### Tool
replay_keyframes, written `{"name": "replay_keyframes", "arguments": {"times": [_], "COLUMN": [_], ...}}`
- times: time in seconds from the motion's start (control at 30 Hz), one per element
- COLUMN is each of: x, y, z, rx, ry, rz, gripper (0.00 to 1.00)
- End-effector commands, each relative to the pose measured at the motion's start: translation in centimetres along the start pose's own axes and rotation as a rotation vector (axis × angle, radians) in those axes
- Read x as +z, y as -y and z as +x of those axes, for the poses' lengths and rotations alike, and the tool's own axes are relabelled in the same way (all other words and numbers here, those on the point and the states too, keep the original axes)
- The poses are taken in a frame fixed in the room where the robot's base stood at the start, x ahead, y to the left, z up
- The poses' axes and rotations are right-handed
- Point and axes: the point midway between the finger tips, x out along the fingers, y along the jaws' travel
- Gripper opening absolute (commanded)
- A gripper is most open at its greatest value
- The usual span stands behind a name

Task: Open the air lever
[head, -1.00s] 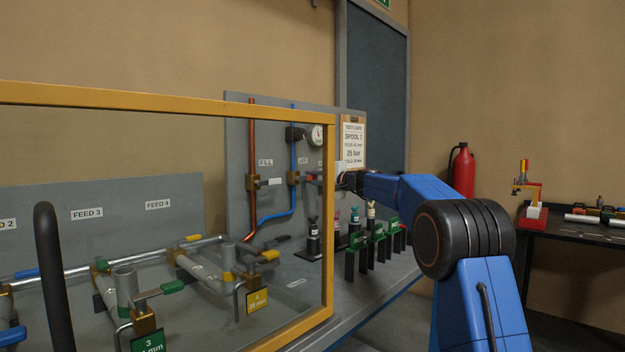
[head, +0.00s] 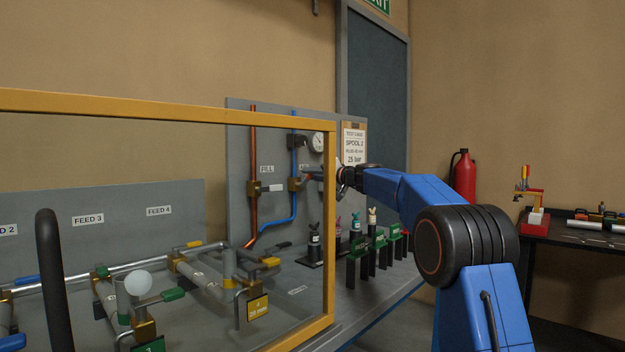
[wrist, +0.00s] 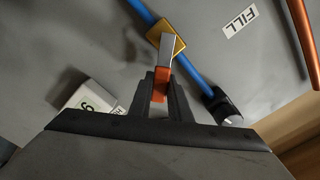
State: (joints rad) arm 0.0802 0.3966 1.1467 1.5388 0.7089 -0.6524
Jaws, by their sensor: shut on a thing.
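The air lever is a grey handle with an orange grip (wrist: 159,93) on a brass valve body (wrist: 178,44) in the blue pipe (wrist: 206,84). In the wrist view the handle lies at a slant to the pipe. My gripper (wrist: 163,85) is shut on the orange grip, one dark finger on each side. In the head view, my gripper (head: 328,174) reaches the lever from the right at the grey panel. The valve body (head: 294,184) shows there on the blue pipe, and my fingers hide most of the grip.
The fill valve (head: 254,188) is on the copper pipe to the left. A gauge (head: 318,142) is above. Several small bottles (head: 314,240) and green-tagged posts (head: 357,243) stand below. A yellow-framed clear screen (head: 329,230) is in front at left. A white ball (head: 138,283) shows near feed 3.

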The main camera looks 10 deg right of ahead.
Motion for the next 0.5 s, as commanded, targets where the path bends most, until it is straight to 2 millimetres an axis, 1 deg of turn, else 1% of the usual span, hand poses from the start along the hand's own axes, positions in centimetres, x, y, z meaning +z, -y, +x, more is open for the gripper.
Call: {"name": "replay_keyframes", "arguments": {"times": [0.5], "x": [0.8], "y": [2.8], "z": [0.0], "rx": [0.001], "ry": [0.002], "rz": [-0.485], "gripper": [0.00]}}
